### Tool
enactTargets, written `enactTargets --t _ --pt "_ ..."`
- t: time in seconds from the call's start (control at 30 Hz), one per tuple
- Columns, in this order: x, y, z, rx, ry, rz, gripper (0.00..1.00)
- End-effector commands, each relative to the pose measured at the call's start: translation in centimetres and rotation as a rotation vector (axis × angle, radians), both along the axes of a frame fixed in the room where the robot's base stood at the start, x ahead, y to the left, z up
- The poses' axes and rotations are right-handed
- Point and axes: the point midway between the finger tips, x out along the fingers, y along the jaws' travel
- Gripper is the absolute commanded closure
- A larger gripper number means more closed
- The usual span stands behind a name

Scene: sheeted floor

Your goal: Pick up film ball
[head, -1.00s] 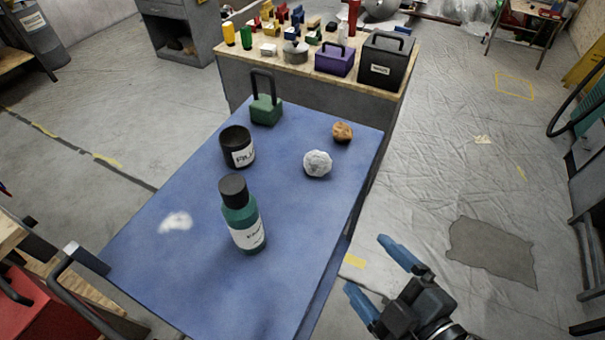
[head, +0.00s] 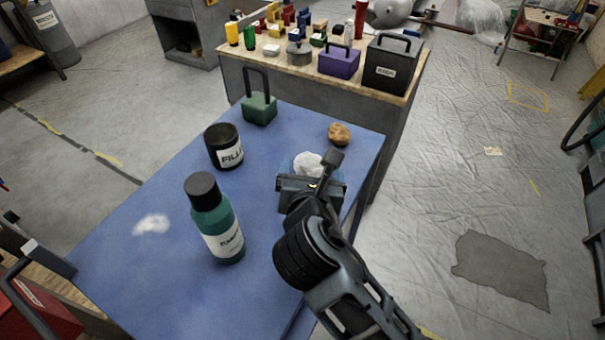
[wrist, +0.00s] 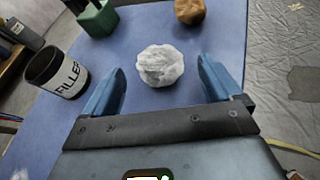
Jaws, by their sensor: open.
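The film ball looks like a crumpled whitish-grey ball (head: 309,164) on the blue table top (head: 165,270). In the head view my gripper (head: 312,172) hides part of it. In the wrist view the ball (wrist: 160,66) lies ahead of and between the two blue fingers of my open gripper (wrist: 162,82). There is a gap on each side, and nothing is held.
A brown lump (head: 339,133) lies behind the ball, near the right edge. A black filler tin (head: 223,146), a teal bottle (head: 215,218) and a green handled block (head: 259,108) stand to the left. A crowded wooden bench (head: 290,75) adjoins the far end.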

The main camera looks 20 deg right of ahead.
Motion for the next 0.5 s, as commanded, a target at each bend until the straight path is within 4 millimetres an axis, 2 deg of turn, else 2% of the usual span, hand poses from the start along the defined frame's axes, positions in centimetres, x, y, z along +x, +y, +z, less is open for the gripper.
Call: enactTargets --t 0.17,0.5 --pt "0.4 -0.1 -0.2 -0.109 0.056 0.012 0.08" --pt "3.0 -1.7 -1.5 -0.116 0.062 0.011 0.08"
